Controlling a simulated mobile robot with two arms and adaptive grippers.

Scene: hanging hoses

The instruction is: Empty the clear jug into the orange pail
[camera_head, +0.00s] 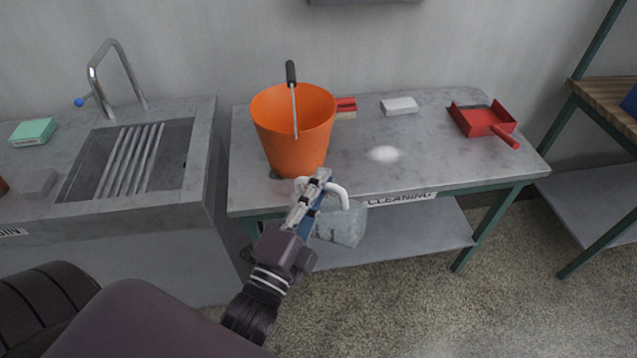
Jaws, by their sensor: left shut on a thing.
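The orange pail (293,140) stands upright on the grey table, left of its middle, with its black-gripped handle raised. The clear jug (343,224) is in front of the table's front edge, below and to the right of the pail. Its white handle is in my left gripper (311,188), which is shut on it. The jug looks tilted; how much is inside is hard to tell. My gripper overlaps the lower front of the pail in the picture; I cannot tell whether they touch. My right gripper is not in view.
The table (440,165) also holds a red dustpan (482,120), a white block (399,106), a red brush (346,105) and a white patch (384,153). A stone sink (90,160) with a tap stands left. Shelving (600,210) stands right. Table space right of the pail is mostly clear.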

